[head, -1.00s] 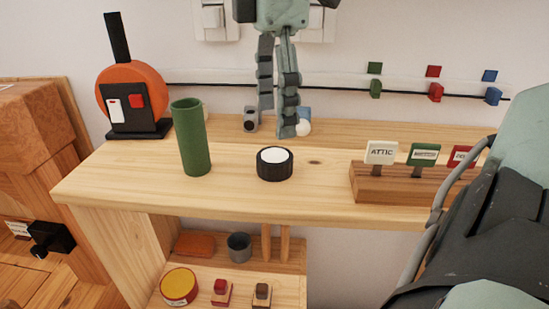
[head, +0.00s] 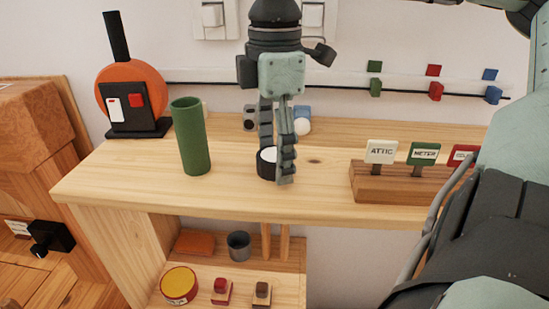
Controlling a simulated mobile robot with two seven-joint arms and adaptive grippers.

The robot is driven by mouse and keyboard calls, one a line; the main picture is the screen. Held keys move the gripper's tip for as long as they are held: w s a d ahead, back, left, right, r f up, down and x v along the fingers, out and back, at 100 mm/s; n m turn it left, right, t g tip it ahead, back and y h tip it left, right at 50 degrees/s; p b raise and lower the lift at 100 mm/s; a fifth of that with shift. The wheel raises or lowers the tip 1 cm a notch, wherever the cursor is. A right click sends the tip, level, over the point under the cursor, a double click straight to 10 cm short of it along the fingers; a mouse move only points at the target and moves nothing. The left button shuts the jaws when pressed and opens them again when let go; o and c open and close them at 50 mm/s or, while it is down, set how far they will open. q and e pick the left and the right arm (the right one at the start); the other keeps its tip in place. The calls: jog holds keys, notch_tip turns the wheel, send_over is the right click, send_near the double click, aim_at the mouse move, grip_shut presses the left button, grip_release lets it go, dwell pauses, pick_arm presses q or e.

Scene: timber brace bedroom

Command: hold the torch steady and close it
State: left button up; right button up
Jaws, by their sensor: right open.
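The green torch tube (head: 191,138) stands upright and open at the top on the left part of the wooden shelf top. A short black ring-shaped cap with a white face (head: 265,164) lies on the shelf top to its right. My right gripper (head: 277,162) points down at the cap with its fingers open. One finger passes in front of the cap's right side and hides part of it; the other is at its back edge. I cannot tell whether they touch it. My left gripper is not in view.
An orange round device (head: 131,90) stands behind the tube. A wooden block with label signs (head: 405,188) is at the right. A small grey item (head: 250,121) and a blue-and-white item (head: 302,122) are behind the gripper. The shelf's front middle is clear.

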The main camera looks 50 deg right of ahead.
aim_at(274, 154)
jog(key=shift+c, duration=0.5)
jog(key=c, duration=0.9)
notch_tip(274, 154, up, 10)
